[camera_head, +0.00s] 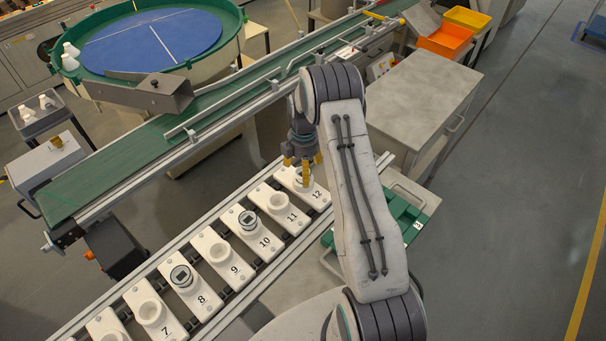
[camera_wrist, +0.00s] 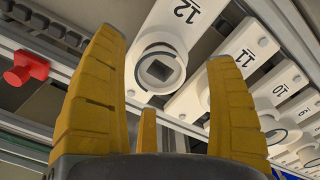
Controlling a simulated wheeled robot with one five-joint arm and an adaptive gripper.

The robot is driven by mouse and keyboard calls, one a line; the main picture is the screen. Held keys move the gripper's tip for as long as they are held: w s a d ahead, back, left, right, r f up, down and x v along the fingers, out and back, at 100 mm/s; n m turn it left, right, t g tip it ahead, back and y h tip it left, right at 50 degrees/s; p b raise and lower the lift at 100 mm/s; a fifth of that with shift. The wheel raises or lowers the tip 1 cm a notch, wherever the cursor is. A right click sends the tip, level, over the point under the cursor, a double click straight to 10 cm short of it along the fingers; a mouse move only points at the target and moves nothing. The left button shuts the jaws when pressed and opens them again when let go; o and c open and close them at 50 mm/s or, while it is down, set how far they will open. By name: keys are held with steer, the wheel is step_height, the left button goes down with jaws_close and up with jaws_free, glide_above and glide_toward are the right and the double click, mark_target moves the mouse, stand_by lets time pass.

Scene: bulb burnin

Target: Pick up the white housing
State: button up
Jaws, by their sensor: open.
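A white round housing with a dark square in its face (camera_wrist: 161,67) sits in holder 12 (camera_wrist: 196,22), and its white rim shows between my fingers in the wrist view. In the head view it is mostly hidden by my gripper (camera_head: 303,168), which hangs right over holder 12 (camera_head: 318,197). My gripper also shows in the wrist view (camera_wrist: 162,95), with its yellow fingers spread wide and the housing beyond the tips, apart from them as far as I can tell. Nothing is held.
Holders 8 (camera_head: 198,300) and 10 (camera_head: 262,246) carry round parts with dark faces; holders 9 (camera_head: 232,272) and 11 (camera_head: 292,221) look empty. A green conveyor (camera_head: 110,172) runs behind. White parts lie in a grey tray (camera_head: 28,128) at left. A red knob (camera_wrist: 27,68) is beside the rail.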

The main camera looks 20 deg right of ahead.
steer(key=shift+f, duration=1.1)
steer(key=shift+c, duration=0.2)
steer(key=c, duration=1.1)
